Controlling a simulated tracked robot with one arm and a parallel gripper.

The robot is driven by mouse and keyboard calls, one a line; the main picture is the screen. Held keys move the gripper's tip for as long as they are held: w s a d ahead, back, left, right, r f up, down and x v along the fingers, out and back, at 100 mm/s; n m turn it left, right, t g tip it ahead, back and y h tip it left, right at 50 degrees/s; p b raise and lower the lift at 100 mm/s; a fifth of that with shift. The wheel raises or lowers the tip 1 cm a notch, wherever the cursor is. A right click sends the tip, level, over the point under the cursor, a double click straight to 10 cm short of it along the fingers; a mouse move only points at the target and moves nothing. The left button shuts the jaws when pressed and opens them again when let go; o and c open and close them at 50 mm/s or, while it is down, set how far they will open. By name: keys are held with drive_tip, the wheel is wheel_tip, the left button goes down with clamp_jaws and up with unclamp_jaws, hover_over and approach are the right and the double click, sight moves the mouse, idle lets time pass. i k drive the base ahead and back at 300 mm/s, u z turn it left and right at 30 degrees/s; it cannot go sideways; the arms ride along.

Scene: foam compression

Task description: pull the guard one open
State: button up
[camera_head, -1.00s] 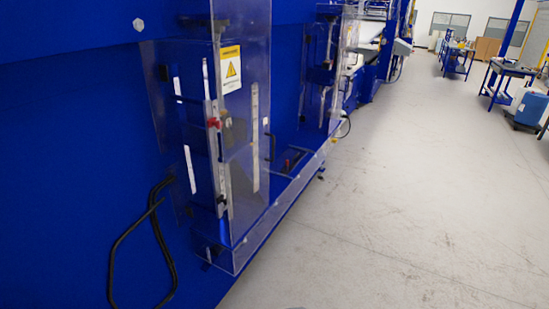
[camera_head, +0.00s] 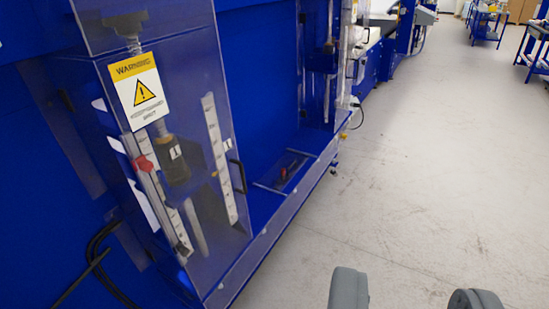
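The nearest clear guard (camera_head: 190,60) stands at the left on the blue machine, with a yellow and white warning sign (camera_head: 139,91) on it. A label that looks like "1" (camera_head: 175,152) shows behind the clear panel. The guard looks closed. A black handle (camera_head: 237,177) is on its right edge. My gripper (camera_head: 412,297) shows as two grey fingers at the bottom right, apart with nothing between them. It is to the right of and away from the handle, over the floor.
A second clear guard (camera_head: 338,60) stands further along the machine. Black cables (camera_head: 95,260) hang at the lower left. Bare grey floor (camera_head: 430,170) lies to the right, with blue workbenches (camera_head: 535,50) far off.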

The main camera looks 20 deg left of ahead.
sight(136, 81)
drive_tip(key=u, duration=0.2)
drive_tip(key=i, duration=1)
drive_tip(key=u, duration=0.5)
